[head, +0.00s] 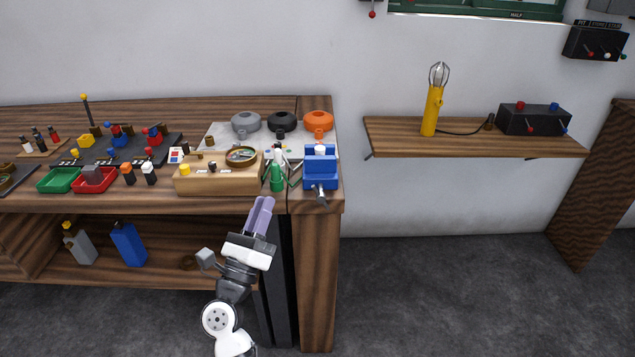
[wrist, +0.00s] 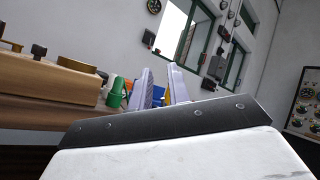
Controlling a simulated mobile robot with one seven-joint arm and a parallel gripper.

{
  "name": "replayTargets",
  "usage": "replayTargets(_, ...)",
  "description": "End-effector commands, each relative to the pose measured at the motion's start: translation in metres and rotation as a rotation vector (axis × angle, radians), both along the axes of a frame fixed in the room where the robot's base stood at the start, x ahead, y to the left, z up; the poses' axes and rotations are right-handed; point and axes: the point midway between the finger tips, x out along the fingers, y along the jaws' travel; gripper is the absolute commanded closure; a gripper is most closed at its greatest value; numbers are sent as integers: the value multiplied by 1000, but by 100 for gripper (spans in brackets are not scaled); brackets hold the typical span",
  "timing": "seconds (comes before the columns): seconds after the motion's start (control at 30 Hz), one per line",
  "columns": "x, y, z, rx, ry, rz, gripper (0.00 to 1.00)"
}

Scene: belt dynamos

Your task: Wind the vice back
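The blue vice (head: 321,172) is mounted at the front right corner of the wooden workbench (head: 318,225). A grey screw end or handle (head: 321,197) sticks out from its front, over the bench edge. My gripper (head: 264,203) is in front of the bench, lower than the vice and to its left, touching nothing that I can see. Its two pale purple fingers (wrist: 159,72) stand apart with an empty gap between them. In the wrist view a bit of blue, likely the vice (wrist: 158,95), shows between and beyond the fingers, mostly hidden by them.
A green bottle (head: 277,176) stands just left of the vice, beside a wooden block (head: 215,183) with a round dish. Orange, black and grey round pots (head: 282,122) stand behind. A wall shelf (head: 470,142) carries a yellow lamp (head: 432,108). The floor right of the bench is clear.

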Motion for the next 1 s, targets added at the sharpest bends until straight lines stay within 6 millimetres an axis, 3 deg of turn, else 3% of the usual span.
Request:
replayTargets(0.03,8,-19,-29,68,55,-7,82)
replayTargets(0.1,14,-37,-58,153,105,-13,82)
replayTargets(0.23,19,-54,-83,231,147,-25,82)
replayTargets(0.47,40,-67,-74,241,148,-26,82)
replayTargets(0.8,100,-98,-47,239,147,-26,82)
replayTargets(1.0,123,-111,-39,239,149,-25,82)
